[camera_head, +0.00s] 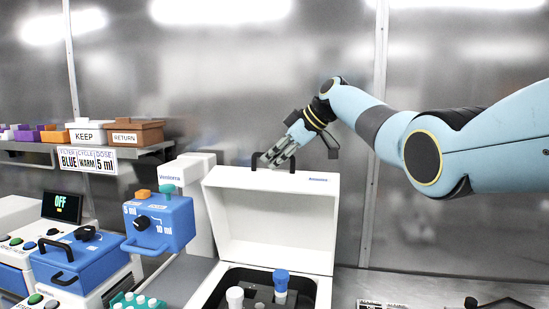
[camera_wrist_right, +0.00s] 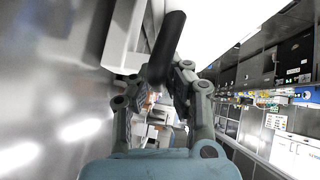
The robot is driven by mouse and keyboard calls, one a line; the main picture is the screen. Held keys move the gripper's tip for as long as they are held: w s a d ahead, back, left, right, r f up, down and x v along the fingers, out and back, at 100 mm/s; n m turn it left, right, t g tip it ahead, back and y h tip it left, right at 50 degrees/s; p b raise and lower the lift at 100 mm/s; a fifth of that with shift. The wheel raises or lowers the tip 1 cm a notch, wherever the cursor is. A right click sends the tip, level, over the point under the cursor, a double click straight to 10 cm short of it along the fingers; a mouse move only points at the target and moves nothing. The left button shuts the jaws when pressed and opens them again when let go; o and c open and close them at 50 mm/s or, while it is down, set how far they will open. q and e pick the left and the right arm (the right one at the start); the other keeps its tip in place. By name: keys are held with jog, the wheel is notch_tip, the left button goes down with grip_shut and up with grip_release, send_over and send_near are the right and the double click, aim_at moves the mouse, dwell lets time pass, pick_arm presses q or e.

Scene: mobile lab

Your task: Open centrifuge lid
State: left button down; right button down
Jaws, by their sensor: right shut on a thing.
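The white centrifuge (camera_head: 207,291) stands at the bottom middle of the head view. Its white lid (camera_head: 270,225) is raised and stands about upright behind the chamber. A black handle (camera_head: 259,160) is on the lid's upper edge; it also shows in the right wrist view (camera_wrist_right: 168,45). My right gripper (camera_head: 276,160) is shut on the handle, and in the right wrist view its fingers (camera_wrist_right: 155,80) close around the handle's end. Inside the open chamber are a blue-capped tube (camera_head: 281,281) and a white-capped one (camera_head: 235,296). My left gripper is not in view.
Left of the centrifuge stand a blue dispenser head (camera_head: 160,226) and a blue lidded device (camera_head: 79,262). A teal rack (camera_head: 136,303) is at the bottom. A shelf (camera_head: 150,149) holds KEEP and RETURN bins (camera_head: 137,133). A metal wall is behind the lid.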

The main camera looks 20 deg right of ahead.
jog(key=c, duration=1.3)
grip_release()
jog(key=shift+a, duration=0.1)
jog(key=shift+c, duration=0.2)
jog(key=shift+s+r, duration=0.15)
jog(key=v, duration=1.1)
jog(key=shift+s+d+r, duration=0.2)
jog(key=shift+d, duration=0.05)
jog(key=shift+f, duration=0.1)
